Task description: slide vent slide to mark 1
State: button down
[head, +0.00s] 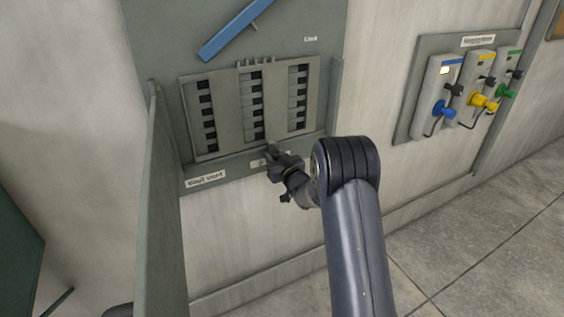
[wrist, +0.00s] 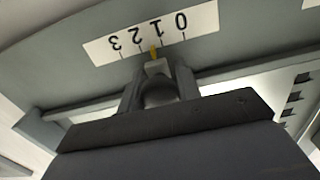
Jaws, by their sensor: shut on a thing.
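The vent slide is a grey slotted plate (head: 229,108) over dark louvre openings in the wall unit; parts of the openings show between its bars. Its small grey knob (wrist: 157,69) is between the two fingers of my gripper (wrist: 158,82), which is shut on it. In the head view my gripper (head: 272,151) is at the lower edge of the vent, partly covering the scale label. In the wrist view the white scale (wrist: 150,32) reads 0 to 3, upside down. The yellow pointer (wrist: 153,52) sits near mark 1, seemingly slightly towards mark 2.
A blue bar (head: 232,30) is above the vent. An open grey door (head: 163,200) stands at the vent unit's left. A panel with blue, yellow and green knobs (head: 467,85) is on the wall at the right. The floor at lower right is clear.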

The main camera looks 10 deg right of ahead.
jog(key=shift+s+a, duration=0.15)
jog(key=shift+a, duration=0.35)
jog(key=c, duration=1)
grip_release()
jog(key=shift+c, duration=0.2)
jog(key=b+v, duration=0.3)
jog(key=v, duration=0.7)
jog(key=shift+s, duration=0.4)
jog(key=shift+w+d, duration=0.1)
